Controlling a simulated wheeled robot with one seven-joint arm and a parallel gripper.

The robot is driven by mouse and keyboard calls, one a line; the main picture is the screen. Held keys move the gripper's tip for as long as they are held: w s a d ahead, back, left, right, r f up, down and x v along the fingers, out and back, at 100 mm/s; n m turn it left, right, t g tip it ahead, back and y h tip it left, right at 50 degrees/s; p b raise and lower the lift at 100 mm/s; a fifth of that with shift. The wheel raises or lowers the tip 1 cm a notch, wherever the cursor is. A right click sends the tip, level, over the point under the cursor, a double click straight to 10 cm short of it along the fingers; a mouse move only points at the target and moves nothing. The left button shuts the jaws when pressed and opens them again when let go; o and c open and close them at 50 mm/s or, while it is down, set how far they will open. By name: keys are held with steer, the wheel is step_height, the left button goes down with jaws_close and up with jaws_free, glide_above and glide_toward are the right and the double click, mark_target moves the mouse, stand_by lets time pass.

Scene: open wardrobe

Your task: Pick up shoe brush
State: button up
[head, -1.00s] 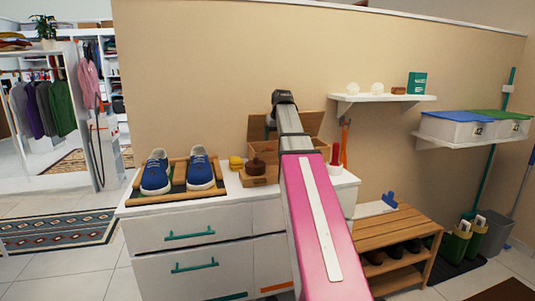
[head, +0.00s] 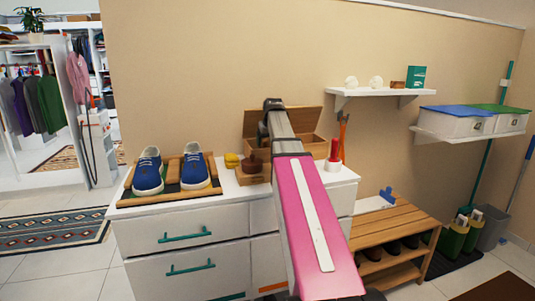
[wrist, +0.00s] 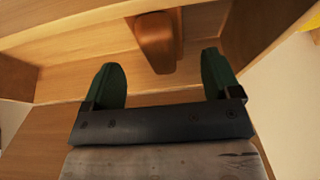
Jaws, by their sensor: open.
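A smooth brown wooden piece, which looks like the shoe brush (wrist: 155,42), lies in a wooden box (wrist: 60,50) in the wrist view. Its lower end points toward my gripper (wrist: 161,64). The gripper's two dark green fingers are open and apart, with nothing between them; the brown piece is just beyond the gap. In the head view, the open-lidded wooden box (head: 309,124) stands on the white dresser against the wall. My arm covers part of it, and the gripper and brush are hidden there.
A red-topped item (head: 334,150) stands right. A wall shelf (head: 380,92) and slatted bench (head: 392,222) are farther right.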

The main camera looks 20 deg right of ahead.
mark_target(268, 144)
steer(key=x, duration=0.4)
steer(key=shift+f, duration=0.15)
steer(key=c, duration=1.1)
steer(key=shift+o, duration=0.2)
